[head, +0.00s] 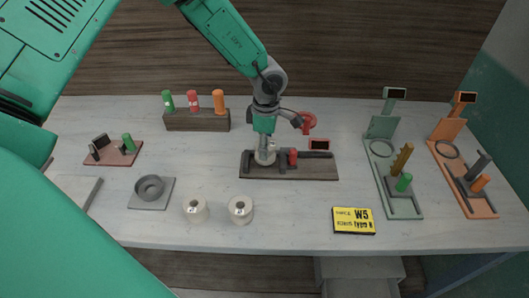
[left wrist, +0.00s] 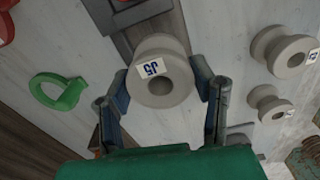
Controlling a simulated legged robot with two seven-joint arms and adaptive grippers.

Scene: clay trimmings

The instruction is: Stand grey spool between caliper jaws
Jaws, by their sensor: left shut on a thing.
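A pale grey spool (head: 265,157) with a white and blue label is in my left gripper (head: 265,145), over the left part of the dark caliper board (head: 318,170). In the left wrist view the spool (left wrist: 152,90) sits between both fingers of the gripper (left wrist: 163,88), its hole facing the camera. The label seems to read J5. The gripper partly hides the spool and jaws; I cannot tell whether the spool touches the board. My right gripper is out of view.
Two pale spools (head: 195,209) (head: 240,209) stand at the front. A yellow sign (head: 353,220) lies right of them. Green (head: 394,170) and orange (head: 463,165) gauges stand at right. A wooden rack (head: 197,121) with coloured plugs is behind, a grey ring block (head: 150,192) at left.

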